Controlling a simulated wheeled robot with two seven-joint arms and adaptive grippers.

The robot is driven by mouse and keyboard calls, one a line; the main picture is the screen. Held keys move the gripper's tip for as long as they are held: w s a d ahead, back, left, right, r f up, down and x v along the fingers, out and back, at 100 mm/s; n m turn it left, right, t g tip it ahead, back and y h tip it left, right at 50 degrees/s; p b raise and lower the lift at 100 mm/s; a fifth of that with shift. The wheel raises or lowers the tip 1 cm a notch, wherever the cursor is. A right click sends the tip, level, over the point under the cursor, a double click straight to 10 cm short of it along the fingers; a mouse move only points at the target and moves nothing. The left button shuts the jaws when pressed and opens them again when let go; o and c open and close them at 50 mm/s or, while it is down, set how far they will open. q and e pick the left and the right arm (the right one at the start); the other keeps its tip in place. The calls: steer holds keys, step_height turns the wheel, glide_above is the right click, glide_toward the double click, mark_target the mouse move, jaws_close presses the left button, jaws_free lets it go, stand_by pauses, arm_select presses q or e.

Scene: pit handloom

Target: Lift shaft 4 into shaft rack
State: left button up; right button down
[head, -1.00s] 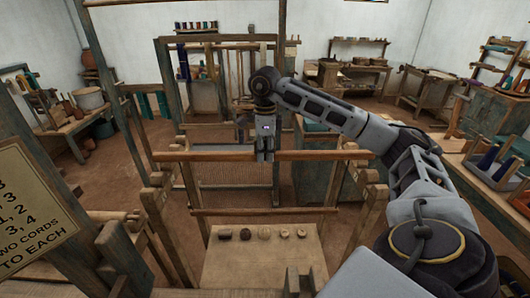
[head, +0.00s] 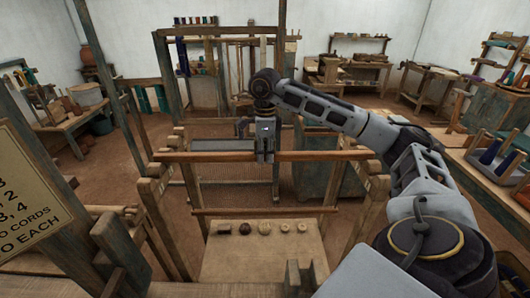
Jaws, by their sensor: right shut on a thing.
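A long wooden bar (head: 210,156), which looks like the top bar of a shaft, runs level across the middle of the head view. My right gripper (head: 265,156) comes down from above and is shut on this bar near its middle. Stepped wooden uprights stand at both ends of the bar, a left one (head: 152,190) and a right one (head: 376,190); they look like the rack. I cannot tell whether the bar's ends touch them. The number on the shaft cannot be read. My left gripper is not in view.
A lower wooden rail (head: 300,211) crosses between the uprights. A pale board (head: 265,262) with several round pieces lies in front. A tall loom frame (head: 160,85) stands behind. A sign (head: 30,195) is at the left and a side bench (head: 475,150) at the right.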

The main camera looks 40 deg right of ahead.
mark_target(265, 142)
steer(key=shift+f, duration=0.45)
stand_by(0.4)
steer(key=c, duration=1.1)
jaws_free()
steer(key=shift+c, duration=0.2)
steer(key=shift+f, duration=0.1)
steer(key=shift+r, duration=5.8)
